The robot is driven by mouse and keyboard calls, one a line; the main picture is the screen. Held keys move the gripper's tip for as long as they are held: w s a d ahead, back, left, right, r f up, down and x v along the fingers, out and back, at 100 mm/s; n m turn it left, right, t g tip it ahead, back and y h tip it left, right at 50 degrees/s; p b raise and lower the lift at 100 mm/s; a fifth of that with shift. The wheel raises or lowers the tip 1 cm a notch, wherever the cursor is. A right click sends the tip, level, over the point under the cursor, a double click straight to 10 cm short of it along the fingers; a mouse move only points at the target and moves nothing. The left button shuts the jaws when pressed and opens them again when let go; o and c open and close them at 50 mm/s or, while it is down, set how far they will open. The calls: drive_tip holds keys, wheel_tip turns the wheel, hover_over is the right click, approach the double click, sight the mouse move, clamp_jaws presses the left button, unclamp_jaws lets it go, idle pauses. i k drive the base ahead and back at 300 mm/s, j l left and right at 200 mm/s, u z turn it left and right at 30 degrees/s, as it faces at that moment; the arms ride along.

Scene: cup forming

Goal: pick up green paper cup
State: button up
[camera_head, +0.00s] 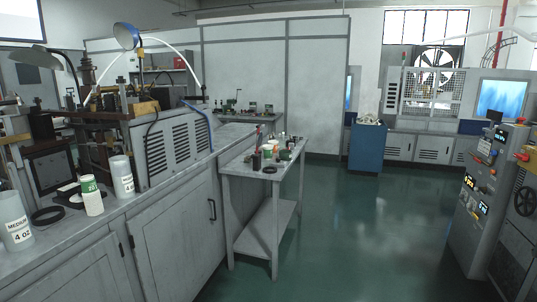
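A paper cup with a green band (88,185) stands on the grey counter (120,212) at the left. It is upright, with a white cup-like part directly below the band; I cannot tell whether this is one cup or a stack. A white cup (122,178) with dark lettering stands just to its right. A larger white cup marked "MEDIUM 4 OZ" (15,225) stands at the far left, cut by the picture edge. A small green item (284,155) on the side table is too small to identify. My gripper is not in view.
A dark ring (47,215) lies on the counter between the cups. Machines with a vented grey housing (178,145) stand behind them. A small side table (240,165) holds several small items. Green floor (350,230) is clear up to a control console (480,200) at right.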

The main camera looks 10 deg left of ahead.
sight(267, 149)
drive_tip(key=i, duration=1.85)
